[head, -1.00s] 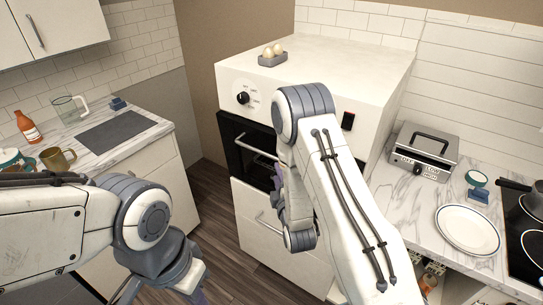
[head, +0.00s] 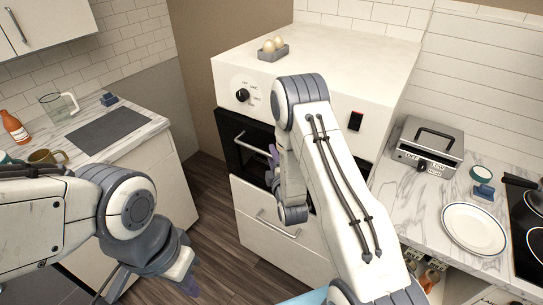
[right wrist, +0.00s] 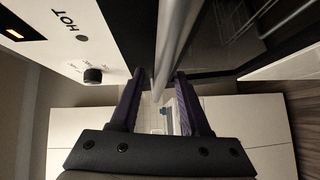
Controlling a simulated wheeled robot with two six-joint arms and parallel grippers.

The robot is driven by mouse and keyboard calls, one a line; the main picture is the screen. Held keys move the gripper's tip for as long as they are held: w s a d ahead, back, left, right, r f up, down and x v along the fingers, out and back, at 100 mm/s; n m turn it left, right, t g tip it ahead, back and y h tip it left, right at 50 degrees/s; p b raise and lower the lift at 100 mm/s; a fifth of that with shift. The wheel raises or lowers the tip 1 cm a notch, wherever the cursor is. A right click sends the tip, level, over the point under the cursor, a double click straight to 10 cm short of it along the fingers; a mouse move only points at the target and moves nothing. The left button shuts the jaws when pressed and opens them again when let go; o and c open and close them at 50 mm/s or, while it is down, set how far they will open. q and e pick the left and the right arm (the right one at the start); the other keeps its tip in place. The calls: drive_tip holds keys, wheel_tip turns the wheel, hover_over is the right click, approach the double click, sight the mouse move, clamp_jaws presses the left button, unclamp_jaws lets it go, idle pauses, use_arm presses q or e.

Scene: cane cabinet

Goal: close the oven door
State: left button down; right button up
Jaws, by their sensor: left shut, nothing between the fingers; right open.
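The white oven (head: 228,65) stands at the centre, with a black door (head: 236,155) low in its front and a silver bar handle (head: 253,143) across it. How far the door stands ajar cannot be told. My right gripper (head: 272,158) is mostly hidden behind its own arm, at the handle's right end. In the right wrist view my right gripper (right wrist: 160,80) is open, and the handle bar (right wrist: 168,45) reaches down between its fingertips. Wire rack lines show on the dark area at right. My left gripper (head: 188,280) is shut and empty, low at the left, away from the oven.
A drawer front (head: 262,222) with a handle lies below the oven door. An egg tray (head: 272,53) sits on the oven top. The left counter (head: 150,122) and the right counter (head: 410,190) flank the oven. Bare wood floor (head: 210,235) lies between the left counter and the oven.

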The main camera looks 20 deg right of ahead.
drive_tip(key=shift+d, duration=0.25)
clamp_jaws()
idle(1.0)
